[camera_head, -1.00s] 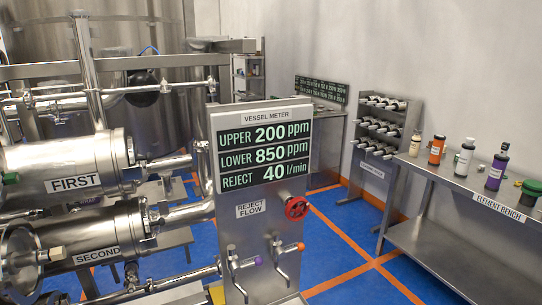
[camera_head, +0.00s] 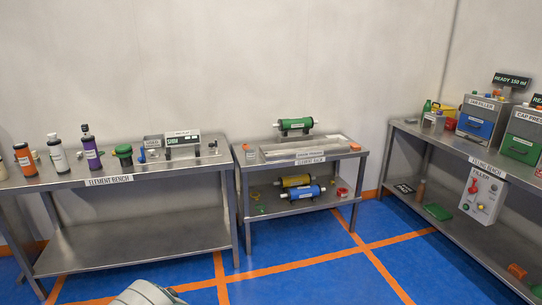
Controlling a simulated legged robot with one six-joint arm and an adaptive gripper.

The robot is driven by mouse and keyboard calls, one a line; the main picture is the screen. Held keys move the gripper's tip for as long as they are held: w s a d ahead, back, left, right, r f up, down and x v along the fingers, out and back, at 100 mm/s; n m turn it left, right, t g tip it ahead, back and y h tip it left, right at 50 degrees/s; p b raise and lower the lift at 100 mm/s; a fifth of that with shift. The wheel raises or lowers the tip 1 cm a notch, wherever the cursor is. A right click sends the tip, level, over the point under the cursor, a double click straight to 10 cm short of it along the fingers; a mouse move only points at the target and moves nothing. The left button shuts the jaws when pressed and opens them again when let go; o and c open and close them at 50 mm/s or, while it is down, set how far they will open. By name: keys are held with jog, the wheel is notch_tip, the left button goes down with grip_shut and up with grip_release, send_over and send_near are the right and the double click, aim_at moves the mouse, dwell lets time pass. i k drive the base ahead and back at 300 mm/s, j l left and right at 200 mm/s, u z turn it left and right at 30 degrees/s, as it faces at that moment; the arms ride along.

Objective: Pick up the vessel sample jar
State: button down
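I cannot pick out a jar legibly marked as the vessel sample jar. My gripper is not in view; only a pale grey part, probably mine, shows at the bottom edge.
An element rack (camera_head: 357,154) in the middle holds a green cylinder (camera_head: 296,125) above and yellow and blue cylinders below. The filling bench (camera_head: 440,150) at the right carries a blue-fronted filler (camera_head: 478,122) and a green-fronted press (camera_head: 522,139). Blue floor with orange lines is open in front.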

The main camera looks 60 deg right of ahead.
aim_at(250, 150)
jog(key=z, duration=1.9)
jog(key=i+j, duration=0.15)
jog(key=i, duration=3.2)
jog(key=l+z, duration=0.05)
jog(key=l, duration=0.1)
